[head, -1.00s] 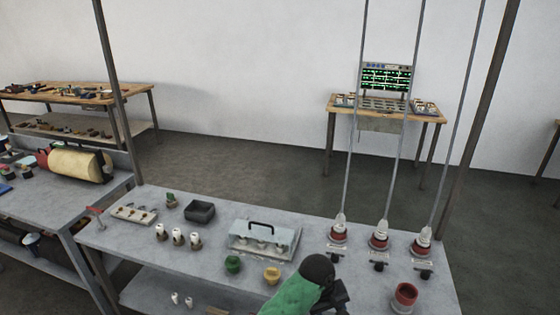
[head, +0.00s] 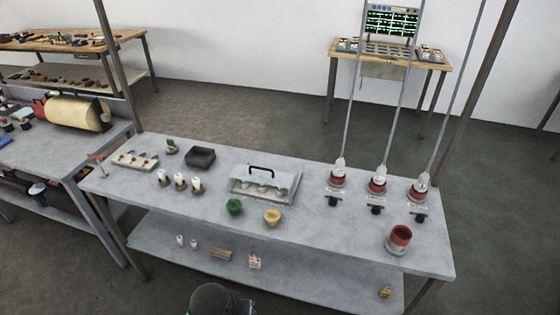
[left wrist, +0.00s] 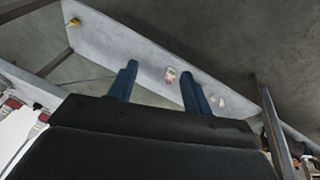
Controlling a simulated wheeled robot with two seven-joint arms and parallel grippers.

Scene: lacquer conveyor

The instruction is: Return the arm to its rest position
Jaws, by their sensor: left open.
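My left gripper (left wrist: 160,85) shows in the left wrist view as two dark blue fingers, apart, with nothing between them. The grey lower shelf with a small pale box (left wrist: 171,75) lies beyond the fingers, which look clear of it. In the head view only a dark rounded part of my arm (head: 215,300) shows at the bottom edge, in front of the workbench. The fingers are out of that view. My right gripper is in neither view.
The grey workbench (head: 330,225) carries a clear-lidded case (head: 266,185), a green cup (head: 234,206), a yellow cup (head: 272,217) and a red cup (head: 399,239). Its lower shelf (head: 320,280) holds small items. A pole (head: 118,70) rises at the bench's back left. Floor at lower left is free.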

